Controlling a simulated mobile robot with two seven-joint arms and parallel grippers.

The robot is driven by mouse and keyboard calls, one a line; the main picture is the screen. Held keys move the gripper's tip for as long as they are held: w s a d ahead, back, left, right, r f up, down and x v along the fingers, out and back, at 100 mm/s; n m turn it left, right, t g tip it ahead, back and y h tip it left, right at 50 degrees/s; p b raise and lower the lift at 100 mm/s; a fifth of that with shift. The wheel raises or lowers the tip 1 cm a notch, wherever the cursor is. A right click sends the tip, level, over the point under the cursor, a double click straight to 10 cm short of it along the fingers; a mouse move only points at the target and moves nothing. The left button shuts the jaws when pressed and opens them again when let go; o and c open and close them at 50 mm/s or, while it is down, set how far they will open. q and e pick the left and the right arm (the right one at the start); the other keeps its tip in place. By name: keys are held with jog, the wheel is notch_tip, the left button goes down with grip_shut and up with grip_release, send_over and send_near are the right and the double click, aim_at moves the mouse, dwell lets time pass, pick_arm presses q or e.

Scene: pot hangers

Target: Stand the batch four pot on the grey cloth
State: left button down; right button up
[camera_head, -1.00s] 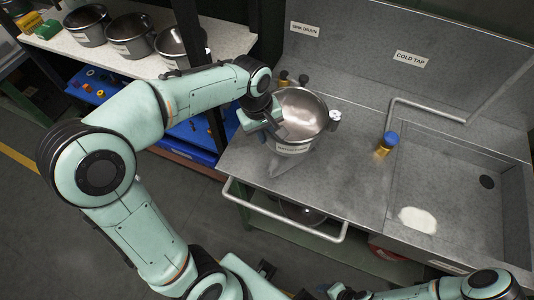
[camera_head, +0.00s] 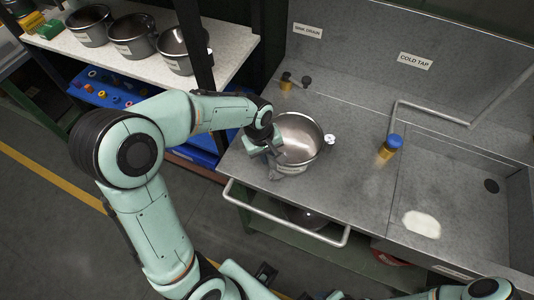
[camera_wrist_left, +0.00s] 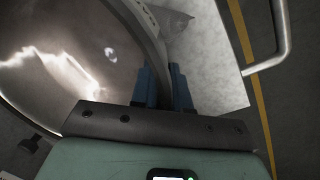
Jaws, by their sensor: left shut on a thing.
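A steel pot (camera_head: 301,137) stands at the left part of the metal counter, its open mouth facing up. My left gripper (camera_head: 274,146) is shut on its near-left rim. In the left wrist view the pot's shiny inside (camera_wrist_left: 75,70) fills the left, and its wall passes between the blue fingers (camera_wrist_left: 163,88). The grey cloth (camera_head: 288,172) lies on the counter, partly showing at the pot's near side; the rest is hidden. I cannot tell whether the pot's base touches it. The pot's label is not readable now. Part of my right arm shows at the bottom right; its fingers are unclear.
Several similar pots (camera_head: 133,36) stand on the pale shelf at the upper left. A yellow bottle with a blue cap (camera_head: 388,150) stands right of the held pot. A sink basin (camera_head: 460,190) is further right. A rail (camera_head: 290,222) runs along the counter's front.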

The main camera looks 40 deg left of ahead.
jog(key=shift+f, duration=0.1)
pick_arm(q)
jog(key=shift+s+f+b, duration=0.15)
jog(key=shift+f+b, duration=0.35)
jog(key=shift+f, duration=0.25)
jog(key=c, duration=1.1)
grip_release()
pick_arm(e)
jog(key=shift+s+f, duration=0.3)
jog(key=shift+f, duration=0.15)
pick_arm(q)
jog(key=shift+r, duration=0.25)
notch_tip(320, 180, up, 13)
jog(key=s+p, duration=0.1)
jog(key=p, duration=0.1)
jog(key=shift+a, duration=0.45)
pick_arm(e)
jog(key=w+r, duration=0.1)
jog(key=r, duration=0.1)
jog(key=shift+w+r, duration=0.35)
jog(key=shift+r, duration=0.05)
